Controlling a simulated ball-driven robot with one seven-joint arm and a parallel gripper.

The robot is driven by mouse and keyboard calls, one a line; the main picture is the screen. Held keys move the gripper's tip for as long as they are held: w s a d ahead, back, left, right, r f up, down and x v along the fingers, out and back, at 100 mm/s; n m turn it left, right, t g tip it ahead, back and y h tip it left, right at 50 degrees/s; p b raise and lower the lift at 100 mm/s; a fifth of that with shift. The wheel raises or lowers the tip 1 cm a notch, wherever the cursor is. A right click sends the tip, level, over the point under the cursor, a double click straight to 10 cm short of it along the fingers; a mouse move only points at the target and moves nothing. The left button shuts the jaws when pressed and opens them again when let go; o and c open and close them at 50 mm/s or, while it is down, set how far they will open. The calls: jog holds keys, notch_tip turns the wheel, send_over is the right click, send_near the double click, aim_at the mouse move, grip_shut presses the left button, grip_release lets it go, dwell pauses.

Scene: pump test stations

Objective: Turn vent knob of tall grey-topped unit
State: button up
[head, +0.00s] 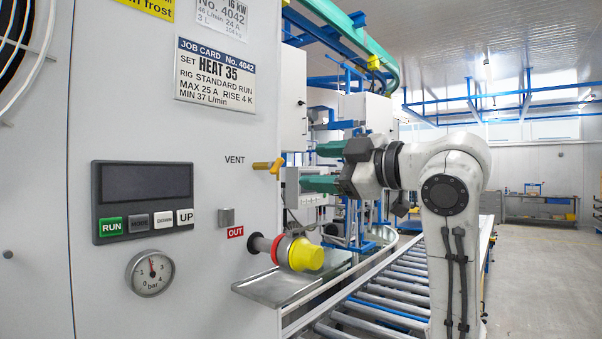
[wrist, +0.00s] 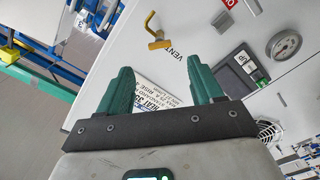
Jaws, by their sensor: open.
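The vent knob (head: 268,166) is a small yellow lever on the unit's light grey front panel (head: 225,135), beside the word VENT. In the wrist view the yellow knob (wrist: 158,38) stands out from the panel, beyond and above the fingertips. My gripper (head: 318,166) has green fingers, set well apart and pointing left toward the panel. In the wrist view the open fingers (wrist: 160,83) have nothing between them but the panel and its job card behind. The gripper is apart from the knob. The unit's top is out of the frame.
Below the knob, a pipe outlet with a yellow cap (head: 305,255) juts out above a metal tray (head: 285,285). A display with buttons (head: 142,202) and a pressure gauge (head: 150,273) are on the panel. A roller conveyor (head: 385,295) runs behind my arm.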

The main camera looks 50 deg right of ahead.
jog(key=shift+s, duration=1.3)
